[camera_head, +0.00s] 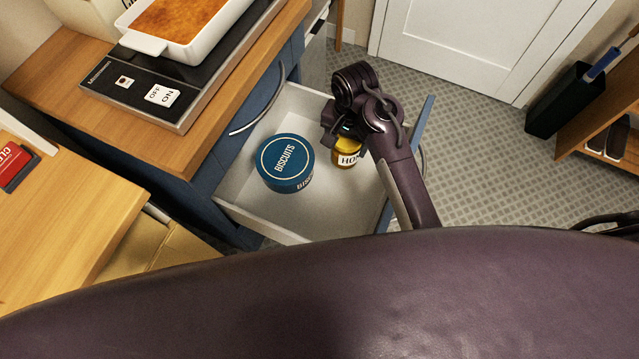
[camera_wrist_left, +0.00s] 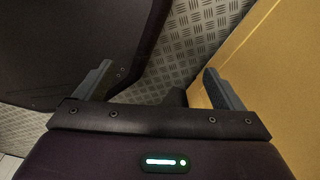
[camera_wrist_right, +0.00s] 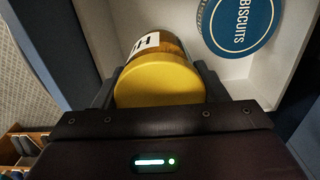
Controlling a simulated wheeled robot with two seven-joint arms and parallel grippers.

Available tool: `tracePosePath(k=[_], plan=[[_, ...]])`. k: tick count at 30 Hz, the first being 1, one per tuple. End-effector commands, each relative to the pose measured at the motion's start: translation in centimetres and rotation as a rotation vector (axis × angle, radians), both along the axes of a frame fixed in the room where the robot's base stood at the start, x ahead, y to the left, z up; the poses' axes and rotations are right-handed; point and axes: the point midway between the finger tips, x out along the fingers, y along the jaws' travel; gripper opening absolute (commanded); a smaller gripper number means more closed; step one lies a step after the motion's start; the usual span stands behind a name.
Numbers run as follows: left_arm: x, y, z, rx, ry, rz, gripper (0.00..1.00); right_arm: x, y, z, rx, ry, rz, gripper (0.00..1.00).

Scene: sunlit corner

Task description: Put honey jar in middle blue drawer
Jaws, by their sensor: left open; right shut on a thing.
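The honey jar (camera_head: 345,156) has a yellow lid and a white label; it is in the open drawer (camera_head: 338,213), whose inside is white and front is blue. My right gripper (camera_head: 345,135) reaches down from above and is shut on the jar. In the right wrist view the jar (camera_wrist_right: 160,75) sits between the two fingers, lid toward the camera. I cannot tell whether its base touches the drawer floor. My left gripper (camera_wrist_left: 155,85) is open and empty in the left wrist view; it does not show in the head view.
A round blue biscuit tin (camera_head: 285,163) stands in the drawer, left of the jar. A hob (camera_head: 150,90) with a white baking dish (camera_head: 180,25) is on the wooden counter above. A cardboard box (camera_head: 160,247) is at lower left.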

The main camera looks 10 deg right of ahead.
Motion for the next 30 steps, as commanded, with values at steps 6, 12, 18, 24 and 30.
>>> tracePosePath(k=[6, 12, 18, 24, 30], plan=[[-2.1, 0.4, -1.4, 0.006, 0.030, 0.003, 0.90, 0.1, -0.4, -3.1, 0.000, 0.001, 0.021, 0.32], [-1.9, 0.4, -1.8, 0.006, 0.026, 0.003, 0.90, 0.1, -0.5, -8.3, -0.002, 0.003, 0.021, 0.32], [-0.3, 0.1, -2.4, 0.001, 0.003, 0.002, 0.90, 0.1, -0.4, -13.6, -0.001, 0.002, 0.020, 0.32], [-0.1, -0.1, -3.0, -0.001, -0.001, 0.003, 0.90, 0.2, -0.4, -16.8, 0.000, -0.001, 0.020, 0.32], [-0.4, -0.2, -3.4, -0.002, 0.004, 0.002, 0.90, 0.1, -0.4, -18.6, -0.001, -0.001, 0.018, 0.32]])
